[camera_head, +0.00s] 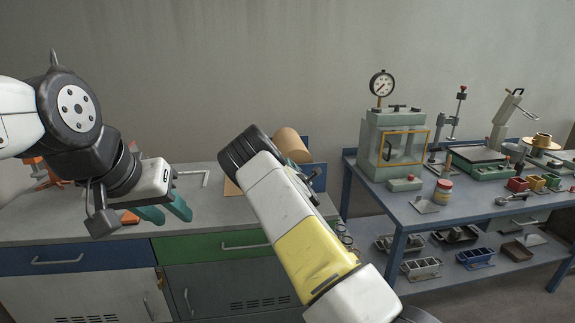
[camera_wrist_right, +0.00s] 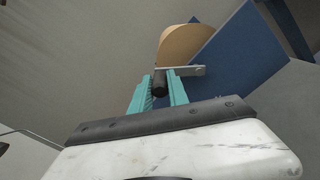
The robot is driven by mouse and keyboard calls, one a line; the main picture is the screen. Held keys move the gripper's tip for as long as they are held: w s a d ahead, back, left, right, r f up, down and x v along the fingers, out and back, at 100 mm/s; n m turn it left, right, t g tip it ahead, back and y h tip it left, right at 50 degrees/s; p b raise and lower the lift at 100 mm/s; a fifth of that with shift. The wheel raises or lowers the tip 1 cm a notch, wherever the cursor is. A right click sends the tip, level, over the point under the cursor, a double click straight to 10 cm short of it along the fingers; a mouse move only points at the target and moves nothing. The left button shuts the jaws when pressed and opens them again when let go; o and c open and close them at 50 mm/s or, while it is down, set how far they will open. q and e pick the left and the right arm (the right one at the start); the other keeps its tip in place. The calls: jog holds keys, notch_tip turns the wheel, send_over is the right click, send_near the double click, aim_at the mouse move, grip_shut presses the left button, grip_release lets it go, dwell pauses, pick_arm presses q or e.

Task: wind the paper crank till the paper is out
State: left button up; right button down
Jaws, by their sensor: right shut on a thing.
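A brown paper roll (camera_head: 291,146) sits in a blue dispenser frame (camera_head: 318,176) at the back of the grey bench. A small piece of tan paper (camera_head: 231,187) shows beside my right arm, which hides much of the dispenser. In the right wrist view, the roll (camera_wrist_right: 190,45) stands behind a grey crank arm (camera_wrist_right: 188,71) with a black handle (camera_wrist_right: 160,83).
An orange tool (camera_head: 46,175) lies at the bench's left, partly behind my left arm. A grey angled bar (camera_head: 193,177) lies on the bench between my arms. A separate blue table (camera_head: 385,205) on the right carries a press with a gauge (camera_head: 393,140) and small bins.

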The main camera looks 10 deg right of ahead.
jog(key=shift+a+f+n, duration=0.3)
jog(key=shift+f+n, duration=0.25)
jog(key=shift+n, duration=0.5)
jog(key=shift+a+f+n, duration=0.35)
jog(key=shift+f+n, duration=0.15)
jog(key=shift+n, duration=0.6)
jog(key=shift+a+f+n, duration=0.3)
jog(key=shift+f+n, duration=0.25)
jog(key=shift+n, duration=0.5)
jog(key=c, duration=1.3)
grip_release()
jog(key=shift+s, duration=0.15)
